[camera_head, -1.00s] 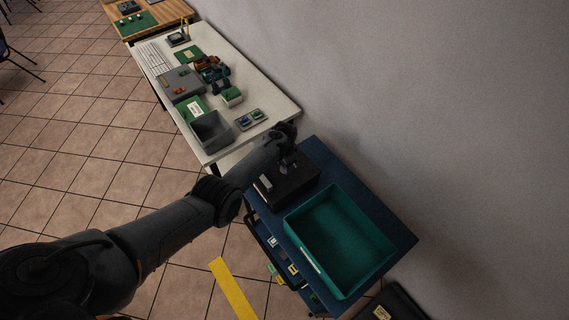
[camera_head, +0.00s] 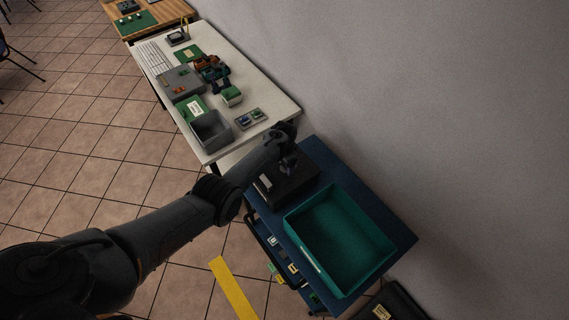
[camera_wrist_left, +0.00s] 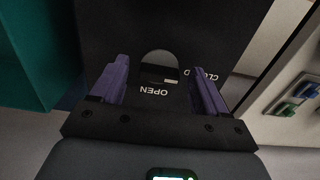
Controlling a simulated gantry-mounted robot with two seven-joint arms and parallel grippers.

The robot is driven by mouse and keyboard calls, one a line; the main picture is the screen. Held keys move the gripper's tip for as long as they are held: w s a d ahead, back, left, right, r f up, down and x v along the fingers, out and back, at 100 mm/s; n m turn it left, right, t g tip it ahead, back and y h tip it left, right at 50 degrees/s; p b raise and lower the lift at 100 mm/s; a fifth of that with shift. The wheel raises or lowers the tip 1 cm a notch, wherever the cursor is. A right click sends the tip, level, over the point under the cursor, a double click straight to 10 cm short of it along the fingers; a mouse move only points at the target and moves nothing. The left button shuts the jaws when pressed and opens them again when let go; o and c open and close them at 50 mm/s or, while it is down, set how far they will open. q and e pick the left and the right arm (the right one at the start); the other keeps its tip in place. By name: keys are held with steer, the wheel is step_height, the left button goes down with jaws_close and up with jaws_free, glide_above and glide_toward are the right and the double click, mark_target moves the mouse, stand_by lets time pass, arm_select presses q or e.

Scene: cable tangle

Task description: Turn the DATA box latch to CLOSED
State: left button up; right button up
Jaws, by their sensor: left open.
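The dark box (camera_head: 290,187) stands on the blue table top, just behind the teal bin. My left gripper (camera_head: 288,160) is over it, and the arm hides part of it. In the left wrist view the box's dark face (camera_wrist_left: 225,35) fills the middle. A round grey and black latch (camera_wrist_left: 158,58) shows there, with the word OPEN (camera_wrist_left: 153,91) beside it and CLOSED (camera_wrist_left: 203,74) to the right, partly covered by a finger. My right gripper is not in view.
The teal bin (camera_head: 290,222) is empty and close to the box. The white table (camera_head: 268,112) holds a grey bin (camera_head: 196,128), a tray with small parts (camera_head: 249,119) and green boards. The wall is close on the right.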

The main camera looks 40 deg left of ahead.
mark_target(284, 166)
arm_select(q)
steer(key=shift+r+p, duration=0.4)
steer(key=shift+r, duration=0.25)
step_height(284, 166, up, 10)
steer(key=p, duration=0.2)
steer(key=shift+f, duration=0.25)
steer(key=shift+s, duration=0.15)
steer(key=s+d+r+t+p, duration=0.1)
steer(key=s+d+r, duration=0.4)
steer(key=s, duration=0.5)
steer(key=s+d+r+t+p, duration=0.1)
steer(key=s+d+r+p, duration=0.2)
steer(key=s, duration=0.8)
steer(key=s+d+r+t+p, duration=0.1)
steer(key=s+d+r+p, duration=0.2)
steer(key=s+d+r, duration=0.4)
steer(key=s+d, duration=0.1)
steer(key=s, duration=0.2)
steer(key=shift+s+n+t, duration=0.3)
